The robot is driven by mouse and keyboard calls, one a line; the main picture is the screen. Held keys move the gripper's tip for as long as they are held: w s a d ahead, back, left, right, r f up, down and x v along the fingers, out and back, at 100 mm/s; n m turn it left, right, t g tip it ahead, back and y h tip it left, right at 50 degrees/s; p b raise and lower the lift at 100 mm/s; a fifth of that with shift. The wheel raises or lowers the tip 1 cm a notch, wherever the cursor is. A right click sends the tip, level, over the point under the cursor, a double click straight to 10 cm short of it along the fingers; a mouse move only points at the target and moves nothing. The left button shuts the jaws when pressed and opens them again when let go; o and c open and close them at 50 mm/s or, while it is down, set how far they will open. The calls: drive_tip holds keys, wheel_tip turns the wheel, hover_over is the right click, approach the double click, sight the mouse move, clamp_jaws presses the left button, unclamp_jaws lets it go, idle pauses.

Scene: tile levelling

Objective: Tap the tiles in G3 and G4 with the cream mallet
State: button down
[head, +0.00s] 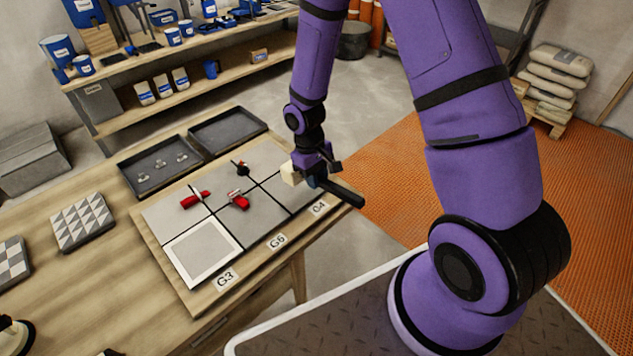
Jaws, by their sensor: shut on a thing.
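My gripper (316,170) is shut on the cream mallet, whose pale head (289,174) juts to the left and whose dark handle (345,192) points right. The head is over or near the grey tile in G4 (296,197), at the right end of the front row; I cannot tell whether it touches. My gripper and the mallet hide part of that tile. The tile in G3 (203,250), grey with a broad white border, lies at the front left of the board. Labels G3 (225,279) and G4 (319,207) are on the board's front edge.
Label G6 (277,241) marks the grey tile (258,222) between them. Red pieces (195,200) (238,201) and a dark knobbed piece (240,168) stand at the tile joints. Two dark trays (160,168) (228,130) lie behind. A patterned tile (82,222) lies left.

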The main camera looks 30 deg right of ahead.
drive_tip(key=shift+f, duration=0.1)
drive_tip(key=x, duration=0.2)
drive_tip(key=w+x, duration=0.1)
drive_tip(key=x, duration=0.1)
drive_tip(key=shift+a+f, duration=0.1)
drive_tip(key=shift+f, duration=0.4)
drive_tip(key=shift+s+r, duration=0.1)
drive_tip(key=shift+r, duration=2.5)
drive_tip(key=shift+a, duration=0.1)
